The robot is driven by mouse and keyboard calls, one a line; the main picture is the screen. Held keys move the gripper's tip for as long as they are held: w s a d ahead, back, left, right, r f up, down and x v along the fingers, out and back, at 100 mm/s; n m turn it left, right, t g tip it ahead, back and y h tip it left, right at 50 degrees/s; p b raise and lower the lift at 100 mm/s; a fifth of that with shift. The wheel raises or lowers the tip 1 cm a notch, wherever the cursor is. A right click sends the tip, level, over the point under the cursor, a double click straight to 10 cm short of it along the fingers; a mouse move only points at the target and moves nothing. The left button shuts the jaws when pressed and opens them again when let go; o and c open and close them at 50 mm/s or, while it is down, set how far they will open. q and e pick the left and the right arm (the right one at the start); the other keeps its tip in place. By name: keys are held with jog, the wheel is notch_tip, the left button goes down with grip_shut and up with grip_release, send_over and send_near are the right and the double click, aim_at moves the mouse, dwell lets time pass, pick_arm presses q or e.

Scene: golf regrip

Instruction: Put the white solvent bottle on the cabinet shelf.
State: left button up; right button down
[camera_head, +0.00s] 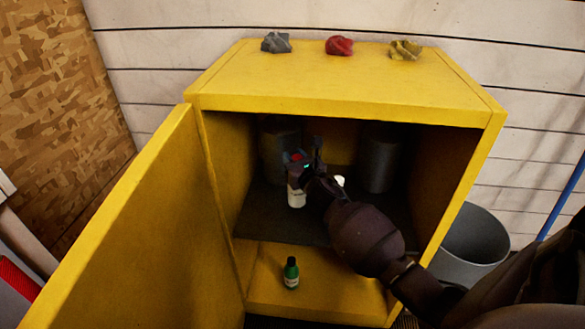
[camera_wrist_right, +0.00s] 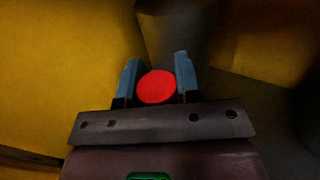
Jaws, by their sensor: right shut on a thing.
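The white solvent bottle (camera_head: 296,196) with a red cap is inside the open yellow cabinet, upright over the dark upper shelf (camera_head: 284,228). My right gripper (camera_head: 299,160) reaches in from the lower right and is shut on the bottle near its top. In the right wrist view the round red cap (camera_wrist_right: 156,87) sits between the two blue-grey fingers. The gripper and wrist hide part of the bottle, and I cannot tell whether its base touches the shelf. My left gripper is not in view.
Two grey cans (camera_head: 378,160) stand at the back of the shelf. A small white thing (camera_head: 340,180) shows partly behind my wrist. A green bottle (camera_head: 291,272) stands on the lower level. The yellow door (camera_head: 150,230) is open at left. Crumpled rags (camera_head: 339,46) lie on top.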

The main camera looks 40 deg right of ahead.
notch_tip(320, 180, down, 3)
jog(key=shift+f+b, duration=0.1)
jog(key=shift+b, duration=0.3)
jog(key=shift+r, duration=0.3)
jog(key=shift+f, duration=0.2)
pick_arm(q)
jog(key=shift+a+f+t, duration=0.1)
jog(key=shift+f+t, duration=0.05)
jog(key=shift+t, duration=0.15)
pick_arm(e)
jog(key=c, duration=0.8)
grip_release()
jog(key=shift+r, duration=0.2)
jog(key=shift+s+a, duration=0.1)
jog(key=shift+s, duration=0.1)
pick_arm(q)
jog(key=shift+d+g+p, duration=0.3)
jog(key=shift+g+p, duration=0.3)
jog(key=shift+p, duration=0.6)
pick_arm(e)
jog(key=shift+v, duration=5.75)
